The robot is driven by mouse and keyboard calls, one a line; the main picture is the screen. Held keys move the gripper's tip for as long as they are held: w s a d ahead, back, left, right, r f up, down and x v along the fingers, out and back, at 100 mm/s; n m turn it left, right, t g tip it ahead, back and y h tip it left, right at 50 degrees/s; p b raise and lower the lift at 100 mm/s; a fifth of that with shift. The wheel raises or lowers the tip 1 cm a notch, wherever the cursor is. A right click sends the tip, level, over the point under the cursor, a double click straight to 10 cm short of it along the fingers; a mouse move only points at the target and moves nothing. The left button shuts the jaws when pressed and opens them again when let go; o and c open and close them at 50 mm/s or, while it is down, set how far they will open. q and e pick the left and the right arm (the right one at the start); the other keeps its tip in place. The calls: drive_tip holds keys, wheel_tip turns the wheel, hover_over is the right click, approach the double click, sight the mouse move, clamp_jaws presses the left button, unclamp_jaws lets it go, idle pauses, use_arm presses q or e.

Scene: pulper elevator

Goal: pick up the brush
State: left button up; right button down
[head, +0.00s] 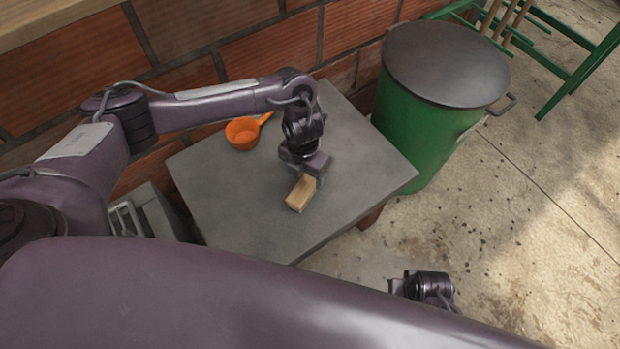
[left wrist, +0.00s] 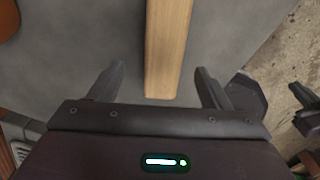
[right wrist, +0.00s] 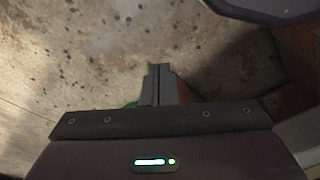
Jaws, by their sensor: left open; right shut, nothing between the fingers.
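The brush (head: 301,194), a light wooden block, lies on the grey table. Its bristles cannot be made out. My left gripper (head: 311,175) is above the brush, partly hiding its far end. In the left wrist view the brush (left wrist: 167,50) runs lengthwise between the two spread fingers of the left gripper (left wrist: 160,90), with a gap on each side. My right gripper (right wrist: 158,70) is shut and empty, over the floor beside the table; its wrist shows at the bottom of the head view.
The grey table (head: 225,205) stands against a brick wall. An orange scoop (head: 243,133) lies at its back edge. A green bin (head: 420,120) with a dark lid (head: 447,62) stands right of the table. Green metal frames are at the far right. Open floor lies at right.

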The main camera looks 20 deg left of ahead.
sight(308, 182)
use_arm(q)
drive_tip(key=f, duration=0.3)
drive_tip(key=f+b, duration=0.1)
drive_tip(key=f, duration=0.1)
drive_tip(key=shift+w+d, duration=0.25)
drive_tip(key=shift+d, duration=0.05)
drive_tip(key=shift+f, duration=0.45)
drive_tip(key=c, duration=1.2)
use_arm(e)
drive_tip(key=r, duration=0.3)
drive_tip(key=shift+w+a+r, duration=0.15)
drive_tip(key=shift+a+r, duration=0.15)
drive_tip(key=shift+r, duration=0.05)
use_arm(q)
drive_tip(key=shift+r, duration=0.1)
